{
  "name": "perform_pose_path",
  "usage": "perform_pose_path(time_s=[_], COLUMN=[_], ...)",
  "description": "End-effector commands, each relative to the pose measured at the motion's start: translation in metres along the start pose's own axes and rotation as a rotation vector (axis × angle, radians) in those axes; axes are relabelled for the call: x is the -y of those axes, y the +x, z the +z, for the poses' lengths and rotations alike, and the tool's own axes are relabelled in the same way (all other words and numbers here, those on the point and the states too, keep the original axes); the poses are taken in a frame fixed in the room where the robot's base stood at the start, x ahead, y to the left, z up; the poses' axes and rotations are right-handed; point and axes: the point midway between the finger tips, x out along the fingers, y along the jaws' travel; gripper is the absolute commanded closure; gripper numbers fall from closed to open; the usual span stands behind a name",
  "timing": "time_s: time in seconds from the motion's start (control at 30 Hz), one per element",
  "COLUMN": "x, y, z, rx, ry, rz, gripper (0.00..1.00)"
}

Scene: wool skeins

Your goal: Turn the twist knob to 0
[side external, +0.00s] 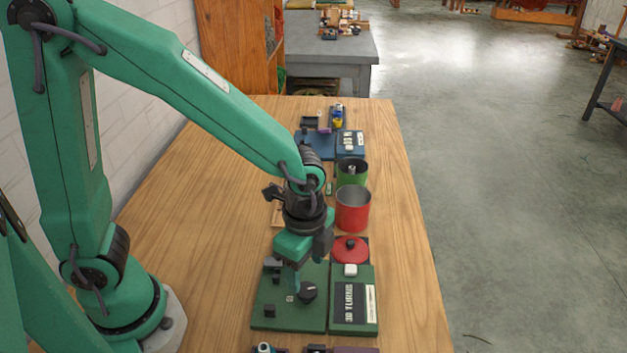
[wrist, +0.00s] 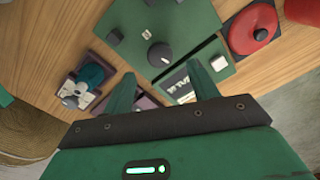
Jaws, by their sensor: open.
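The twist knob (side external: 308,292) is a round black knob on a dark green board (side external: 268,312). In the wrist view the knob (wrist: 159,54) shows between and just beyond my fingertips, with a small pale mark on it. I cannot read which setting it points to. My gripper (side external: 297,286) is over the board, close to the knob at its left in the side view. In the wrist view my gripper (wrist: 161,72) has its two green fingers spread apart with nothing between them. I cannot tell whether a finger touches the knob.
A green panel with a printed label (side external: 349,303) and white button lies right of the board. Black blocks (side external: 271,264) stand on the board. A red lid (side external: 350,249), red pot (side external: 353,210) and green pot (side external: 351,172) stand behind. The table's left side is clear.

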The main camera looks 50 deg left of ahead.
Motion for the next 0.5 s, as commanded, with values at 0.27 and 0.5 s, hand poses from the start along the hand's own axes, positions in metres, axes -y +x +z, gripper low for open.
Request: perform_pose_path(time_s=[0.27, 0.5], x=[-0.001, 0.000], y=[0.033, 0.051], z=[0.001, 0.000], rx=[0.004, 0.002], ry=[-0.001, -0.001], rz=[0.004, 0.002], gripper=[0.41, 0.41])
